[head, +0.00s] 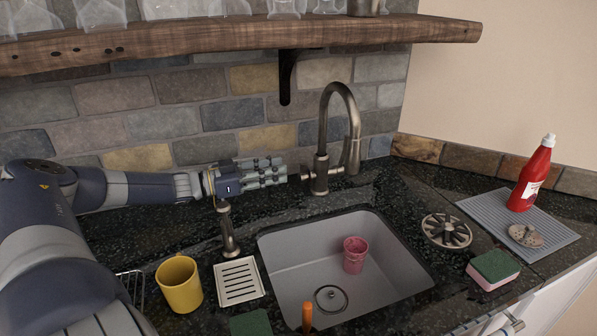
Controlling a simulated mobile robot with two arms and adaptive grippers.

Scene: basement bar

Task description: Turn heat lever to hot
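The dark metal faucet (322,150) stands upright behind the sink, with a tall curved spout. Short fittings stick out low on its left and right sides; which one is the heat lever, and how it is turned, is too small to tell. My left gripper (284,173) reaches in from the left, with its fingers stretched out straight and apart. The fingertips are just left of the faucet's lower body, near its left fitting. I see nothing held, and I cannot tell whether they touch the faucet. My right gripper is not in view.
The grey sink (275,275) holds a pink cup (354,256). A soap dispenser (228,235) stands below my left wrist, near a yellow mug (180,285). A wooden shelf (230,35) with glasses hangs above. A red bottle (533,178) stands on a grey mat (487,213) at right.

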